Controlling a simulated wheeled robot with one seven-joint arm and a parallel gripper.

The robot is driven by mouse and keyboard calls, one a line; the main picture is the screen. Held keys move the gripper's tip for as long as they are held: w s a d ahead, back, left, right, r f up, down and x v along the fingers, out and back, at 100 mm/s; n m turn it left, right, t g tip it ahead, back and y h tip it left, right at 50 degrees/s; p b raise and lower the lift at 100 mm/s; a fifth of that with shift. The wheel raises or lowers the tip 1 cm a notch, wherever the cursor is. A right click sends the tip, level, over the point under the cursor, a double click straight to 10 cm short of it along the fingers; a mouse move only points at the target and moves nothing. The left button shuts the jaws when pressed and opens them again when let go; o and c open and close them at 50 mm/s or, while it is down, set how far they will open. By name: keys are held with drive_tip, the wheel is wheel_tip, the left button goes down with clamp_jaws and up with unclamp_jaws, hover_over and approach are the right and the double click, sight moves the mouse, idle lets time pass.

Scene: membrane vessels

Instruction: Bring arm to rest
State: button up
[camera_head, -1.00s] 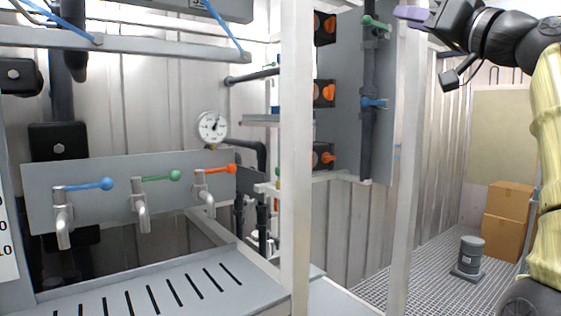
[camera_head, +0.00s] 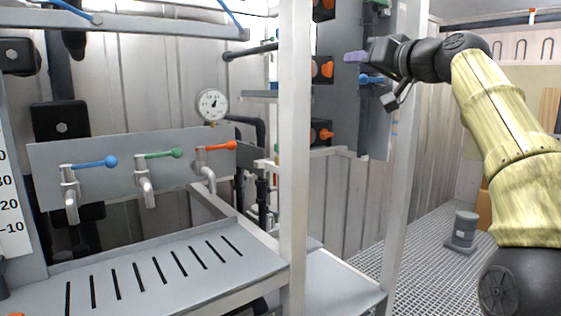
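My gripper (camera_head: 358,57) is at the upper right of the head view, at the end of my arm. Its lilac fingers point left, in front of the grey valve panel and near the blue-handled valve (camera_head: 371,79). I cannot tell whether the fingers touch anything, and their gap does not show. My arm (camera_head: 500,120), in a pale yellow cover with black joints, is bent and rises from the lower right, reaching left at the top.
A white upright post (camera_head: 295,180) and a second post (camera_head: 405,150) stand near my gripper. Taps with blue, green and red handles (camera_head: 215,148) hang over a slotted tray (camera_head: 150,275). A grey canister (camera_head: 463,229) stands on the grating floor. Open air lies right of the posts.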

drive_tip(key=w+a+f+m+g+h+p, duration=0.1)
drive_tip(key=w+a+f+g+h, duration=0.1)
drive_tip(key=f, duration=0.5)
drive_tip(key=w+a+f+g+h+p, duration=0.1)
drive_tip(key=w+a+f, duration=0.2)
drive_tip(key=f, duration=0.5)
drive_tip(key=s+f+m+g+h+p, duration=0.1)
drive_tip(key=s+f+g+h+p, duration=0.15)
drive_tip(key=f, duration=1.15)
drive_tip(key=s+d+f+g+h+p, duration=0.3)
drive_tip(key=s+f+g, duration=0.5)
drive_tip(key=s+f, duration=1.7)
drive_tip(key=s, duration=0.4)
drive_tip(key=shift+d+f, duration=0.15)
drive_tip(key=shift+d, duration=0.05)
drive_tip(key=shift+d, duration=0.1)
